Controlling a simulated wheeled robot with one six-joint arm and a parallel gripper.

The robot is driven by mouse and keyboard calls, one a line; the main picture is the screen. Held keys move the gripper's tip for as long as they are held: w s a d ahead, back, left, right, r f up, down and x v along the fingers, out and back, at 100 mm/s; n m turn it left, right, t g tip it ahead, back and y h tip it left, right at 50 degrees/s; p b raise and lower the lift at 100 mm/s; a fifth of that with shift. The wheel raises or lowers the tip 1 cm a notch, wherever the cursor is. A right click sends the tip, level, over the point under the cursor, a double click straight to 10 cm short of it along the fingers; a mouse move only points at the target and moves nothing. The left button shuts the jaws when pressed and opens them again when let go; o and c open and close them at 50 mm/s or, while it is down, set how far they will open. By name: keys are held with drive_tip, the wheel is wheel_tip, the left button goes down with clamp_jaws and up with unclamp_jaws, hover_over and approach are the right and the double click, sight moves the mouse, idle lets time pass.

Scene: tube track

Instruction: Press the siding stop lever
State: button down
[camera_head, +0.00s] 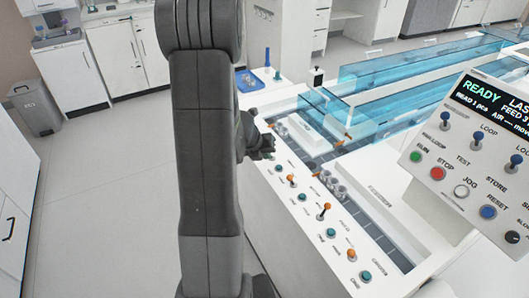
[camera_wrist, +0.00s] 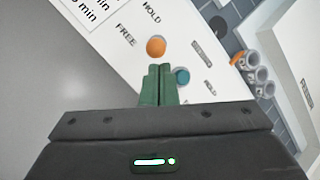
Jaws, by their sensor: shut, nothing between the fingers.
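In the wrist view an orange lever knob (camera_wrist: 156,46) stands on a white panel, between the printed words FREE and HOLD. My gripper (camera_wrist: 158,68) is shut and empty, its two green fingers together just below the knob in the picture; I cannot tell whether they touch it. A teal button (camera_wrist: 182,76) sits right beside the fingertips. In the head view my gripper (camera_head: 266,148) is over the far end of the white lever panel (camera_head: 287,238), partly behind my arm. Orange levers (camera_head: 325,210) and teal buttons (camera_head: 331,233) line this panel. I cannot read which lever is the siding stop.
A tilted console (camera_head: 470,140) at the right has blue levers, coloured buttons and a display reading READY. Clear blue-tinted track walls (camera_head: 400,85) run behind the panel. A blue tray (camera_head: 250,80) lies at the back. Grey tube holders (camera_wrist: 243,60) stand beside the panel.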

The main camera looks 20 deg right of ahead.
drive_tip(key=shift+d+r+y+p, duration=0.3)
drive_tip(key=shift+y+p, duration=0.4)
drive_tip(key=shift+p, duration=0.6)
drive_tip(key=shift+d+r+p, duration=0.15)
drive_tip(key=shift+d+p, duration=0.1)
drive_tip(key=shift+p, duration=0.5)
drive_tip(key=shift+w+d+r+p, duration=0.1)
drive_tip(key=shift+d+p, duration=0.1)
drive_tip(key=shift+p, duration=0.1)
drive_tip(key=shift+d+r+p, duration=0.15)
drive_tip(key=shift+d+p, duration=0.25)
drive_tip(key=shift+w+d+p, duration=0.15)
drive_tip(key=shift+d+p, duration=0.15)
drive_tip(key=shift+d, duration=0.25)
